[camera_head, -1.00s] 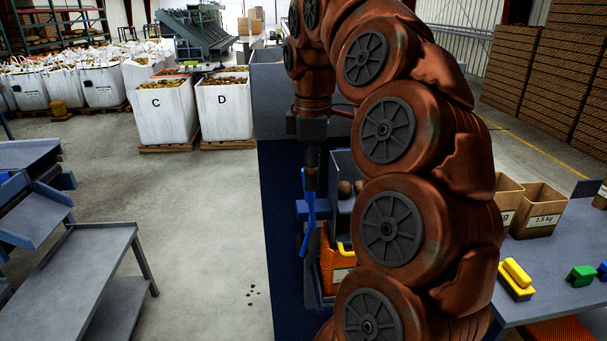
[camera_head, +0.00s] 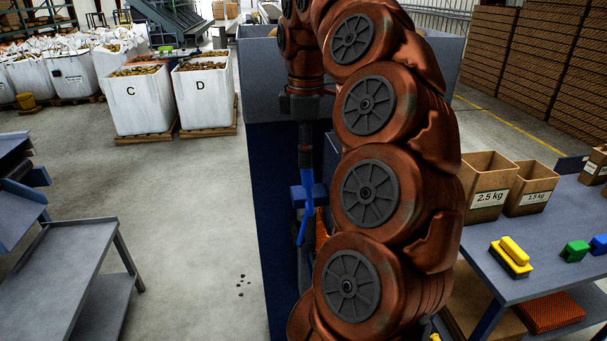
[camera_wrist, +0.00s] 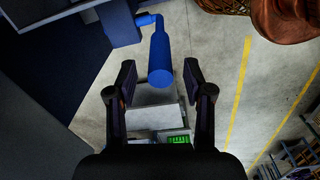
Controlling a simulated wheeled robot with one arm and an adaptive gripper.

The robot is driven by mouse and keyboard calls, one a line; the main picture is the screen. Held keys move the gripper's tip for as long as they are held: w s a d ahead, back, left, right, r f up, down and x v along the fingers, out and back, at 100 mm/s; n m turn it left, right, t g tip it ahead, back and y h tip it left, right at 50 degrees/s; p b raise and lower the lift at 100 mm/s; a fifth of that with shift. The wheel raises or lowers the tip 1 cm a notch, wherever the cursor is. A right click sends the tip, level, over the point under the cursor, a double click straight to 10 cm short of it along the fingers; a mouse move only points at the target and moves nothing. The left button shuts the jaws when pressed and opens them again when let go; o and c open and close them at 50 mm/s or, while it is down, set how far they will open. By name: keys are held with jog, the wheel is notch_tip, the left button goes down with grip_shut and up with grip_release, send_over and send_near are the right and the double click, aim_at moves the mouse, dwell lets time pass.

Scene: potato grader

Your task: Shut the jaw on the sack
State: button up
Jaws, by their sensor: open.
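A blue lever handle (camera_head: 305,205) hangs at the near side of the dark blue bagging machine (camera_head: 275,190). My gripper (camera_wrist: 160,72) is open, and in the wrist view the handle's thick round-ended grip (camera_wrist: 160,58) shows between its two fingertips, with gaps at both sides. I cannot tell how deep the grip sits between the fingers. In the head view the wrist (camera_head: 305,130) hangs down over the lever. Only a strip of the orange net sack (camera_head: 321,230) shows beside the lever; my arm hides the rest. The jaw's state at the sack's mouth cannot be made out.
A grey bench (camera_head: 65,255) stands at left. White potato boxes (camera_head: 205,98) stand behind.

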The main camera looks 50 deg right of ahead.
aim_at(305, 183)
notch_tip(305, 183, down, 2)
jog(key=shift+f, duration=0.95)
grip_shut()
